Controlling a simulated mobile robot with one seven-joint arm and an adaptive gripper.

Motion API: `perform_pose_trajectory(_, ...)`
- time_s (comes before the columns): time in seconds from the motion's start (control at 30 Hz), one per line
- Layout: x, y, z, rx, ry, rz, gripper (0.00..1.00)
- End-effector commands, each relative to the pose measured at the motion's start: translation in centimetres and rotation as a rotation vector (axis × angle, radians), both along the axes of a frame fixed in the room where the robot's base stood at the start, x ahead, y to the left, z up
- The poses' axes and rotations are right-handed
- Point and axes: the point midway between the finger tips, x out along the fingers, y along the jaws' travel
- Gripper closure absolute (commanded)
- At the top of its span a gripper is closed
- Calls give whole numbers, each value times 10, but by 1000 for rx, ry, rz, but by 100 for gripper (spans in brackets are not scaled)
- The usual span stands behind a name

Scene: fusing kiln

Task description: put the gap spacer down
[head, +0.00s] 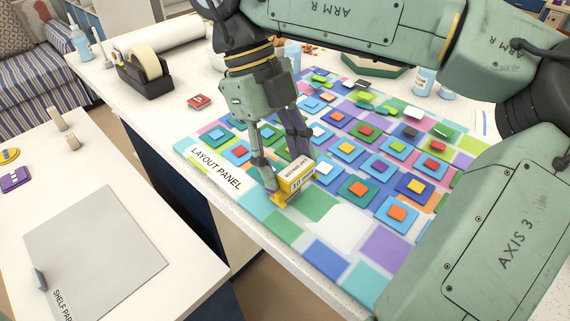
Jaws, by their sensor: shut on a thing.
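The gap spacer (297,180) is a small yellow block with a white label and dark print, in the head view near the middle. My gripper (287,179) points down and is shut on it. The spacer is at the near left part of the layout panel (221,174), a board of coloured squares. Its lower yellow edge is close to the panel by a green square. I cannot tell whether it touches the panel.
Several stacked coloured tiles (358,188) cover the panel behind and right of the gripper. A pale patch (345,222) in front right is bare. A tape dispenser (143,72) and a red block (199,102) stand left. A grey shelf sheet (95,250) lies on the separate left table.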

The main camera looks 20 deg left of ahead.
Motion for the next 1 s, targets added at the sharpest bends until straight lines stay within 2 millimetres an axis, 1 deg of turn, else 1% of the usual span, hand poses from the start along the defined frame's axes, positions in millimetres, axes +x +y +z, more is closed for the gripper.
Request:
perform_pose_trajectory(0.07, 5, 1, 0, -1, 1, 0, 99)
perform_pose_trajectory(0.13, 6, 2, -5, 0, 2, 1, 99)
perform_pose_trajectory(0.3, 5, 2, -25, 0, 6, 3, 99)
perform_pose_trajectory(0.4, 5, 2, -35, 0, 3, 2, 100)
perform_pose_trajectory(0.67, 5, 2, -37, 0, 0, 0, 100)
perform_pose_trajectory(0.87, 5, 2, -43, 0, 0, 0, 100)
perform_pose_trajectory(0.9, 5, 2, -41, 0, 0, 0, 49)
perform_pose_trajectory(1.0, 5, 2, -41, 0, 0, 0, 42)
